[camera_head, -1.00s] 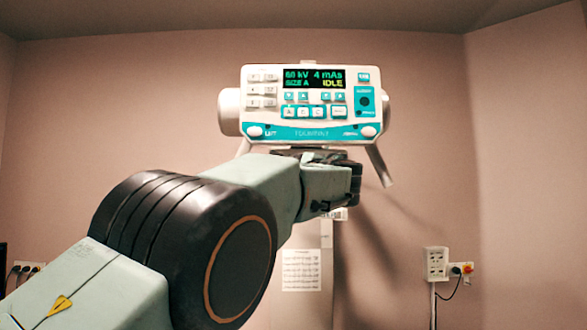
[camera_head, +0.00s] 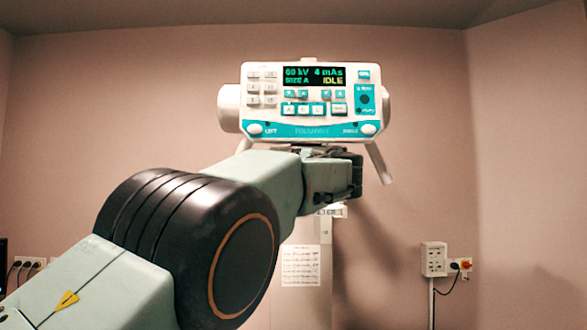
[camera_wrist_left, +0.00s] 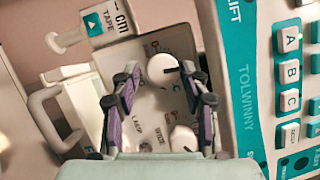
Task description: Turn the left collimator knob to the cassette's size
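The console (camera_head: 303,132) in the head view hangs at the top centre, and its display (camera_head: 314,77) reads SIZE A and IDLE. My left gripper (camera_head: 345,176) is a dark shape just below it, fingers unclear there. In the left wrist view, my left gripper (camera_wrist_left: 159,70) is open, with its two purple-and-black fingers apart. A white round collimator knob (camera_wrist_left: 163,69) lies between the fingertips; I cannot tell whether they touch it. A second white knob (camera_wrist_left: 183,138) sits lower, partly hidden by the gripper. No cassette is visible. My right gripper is out of view.
The collimator panel (camera_wrist_left: 150,105) is beside the console face with A, B, C buttons (camera_wrist_left: 290,70). A grey handle (camera_wrist_left: 45,115) and a tape label block (camera_wrist_left: 100,22) are at its left. A wall outlet box (camera_head: 434,259) is at lower right.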

